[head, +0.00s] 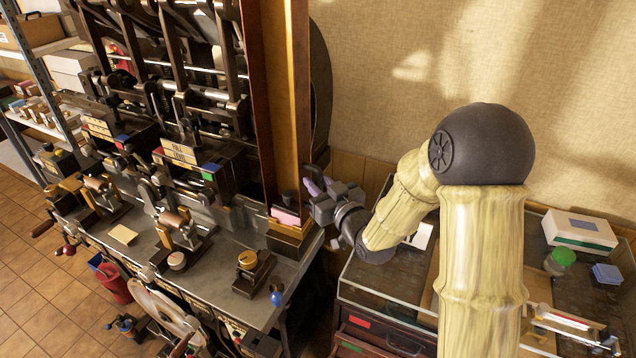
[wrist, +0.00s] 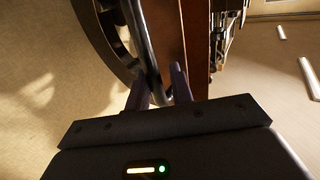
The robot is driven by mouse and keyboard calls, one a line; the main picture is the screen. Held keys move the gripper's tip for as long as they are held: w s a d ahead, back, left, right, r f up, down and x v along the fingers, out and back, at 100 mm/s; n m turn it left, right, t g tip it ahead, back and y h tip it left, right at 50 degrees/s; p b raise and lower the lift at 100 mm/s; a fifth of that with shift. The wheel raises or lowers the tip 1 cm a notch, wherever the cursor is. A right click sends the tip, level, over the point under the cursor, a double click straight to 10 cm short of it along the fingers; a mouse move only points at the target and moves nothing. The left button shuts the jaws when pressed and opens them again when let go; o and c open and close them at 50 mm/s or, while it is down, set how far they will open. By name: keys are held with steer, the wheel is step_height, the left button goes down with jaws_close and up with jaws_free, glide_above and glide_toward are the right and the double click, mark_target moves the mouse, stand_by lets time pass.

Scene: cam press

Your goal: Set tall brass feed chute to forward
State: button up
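A tall brown-gold upright (head: 288,100) stands at the right end of the press and looks like the tall brass feed chute. Its brown side also shows in the wrist view (wrist: 170,30). My gripper (head: 312,187) is at the right of the upright, above its foot. In the wrist view, my gripper's two dark fingers (wrist: 160,82) are spread apart. A dark grey rod (wrist: 145,45) runs down beside the upright and ends in line with the gap between the fingers. I cannot tell whether the fingers touch it.
A large dark wheel (head: 320,85) stands behind the upright, close to my gripper. The press bench (head: 215,272) holds several small fixtures. A pink block (head: 285,216) sits at the upright's foot. At the right, a cabinet top (head: 390,290) carries a white box (head: 578,230).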

steer(key=shift+r, duration=0.1)
steer(key=shift+s+d, duration=0.2)
steer(key=b+v, duration=0.6)
steer(key=v, duration=0.2)
steer(key=shift+s+d, duration=0.25)
steer(key=shift+s+b, duration=0.1)
steer(key=shift+b, duration=0.45)
steer(key=b+v, duration=0.8)
steer(key=b, duration=0.1)
steer(key=shift+b, duration=0.35)
steer(key=shift+d, duration=0.1)
